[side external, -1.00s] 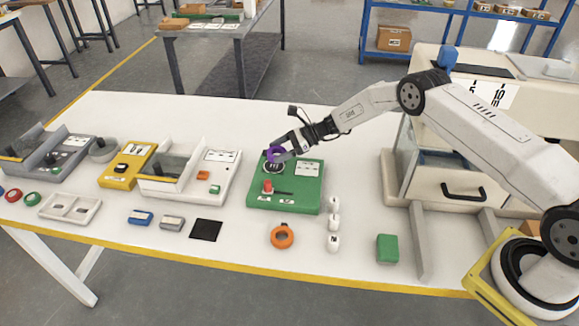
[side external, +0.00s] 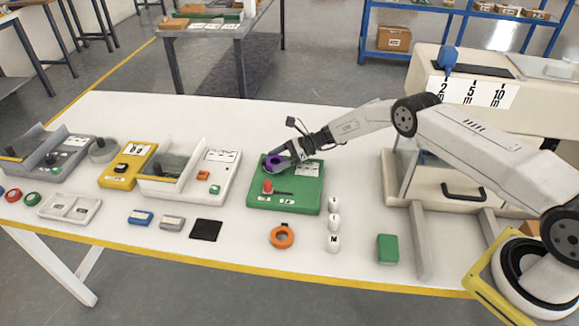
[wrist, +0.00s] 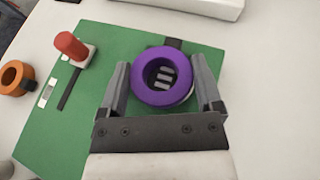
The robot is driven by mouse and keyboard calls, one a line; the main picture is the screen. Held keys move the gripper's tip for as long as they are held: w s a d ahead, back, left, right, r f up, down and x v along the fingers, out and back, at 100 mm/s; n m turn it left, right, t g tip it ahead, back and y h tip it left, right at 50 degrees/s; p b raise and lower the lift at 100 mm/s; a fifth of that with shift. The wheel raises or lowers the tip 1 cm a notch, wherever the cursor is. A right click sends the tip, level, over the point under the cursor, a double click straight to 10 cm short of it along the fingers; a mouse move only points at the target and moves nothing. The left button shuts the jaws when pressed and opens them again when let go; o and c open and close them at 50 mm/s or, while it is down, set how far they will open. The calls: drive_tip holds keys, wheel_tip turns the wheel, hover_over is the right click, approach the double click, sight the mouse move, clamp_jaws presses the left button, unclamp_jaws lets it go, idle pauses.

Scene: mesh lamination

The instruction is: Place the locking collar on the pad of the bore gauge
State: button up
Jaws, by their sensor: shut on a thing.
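The purple ring, which I take as the locking collar (side external: 270,165), is between the two fingers of my gripper (side external: 279,159). In the wrist view the gripper (wrist: 161,75) is shut on the purple collar (wrist: 163,99) from both sides. The collar lies flat over the far part of the green bore gauge (side external: 305,202), above or on its dark pad. Dark surface with white marks shows through its hole. I cannot tell whether the collar touches the pad. The gauge's red knob (side external: 267,186) also shows in the wrist view (wrist: 70,45), left of the collar.
An orange ring with a dark tab (side external: 282,236) lies in front of the gauge. Several small white pieces (side external: 333,222) and a green block (side external: 387,248) are to its right. A white device (side external: 175,190) stands left of the gauge. The table's front middle has free room.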

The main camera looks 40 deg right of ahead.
sight(270, 163)
drive_tip(key=shift+f, duration=0.1)
drive_tip(key=o, duration=1.1)
drive_tip(key=shift+s+d+r, duration=0.15)
drive_tip(key=shift+d+r, duration=0.2)
drive_tip(key=shift+d, duration=0.15)
drive_tip(key=shift+v, duration=1)
wheel_tip(270, 163, up, 5)
drive_tip(key=shift+f, duration=0.1)
drive_tip(key=shift+r, duration=1.05)
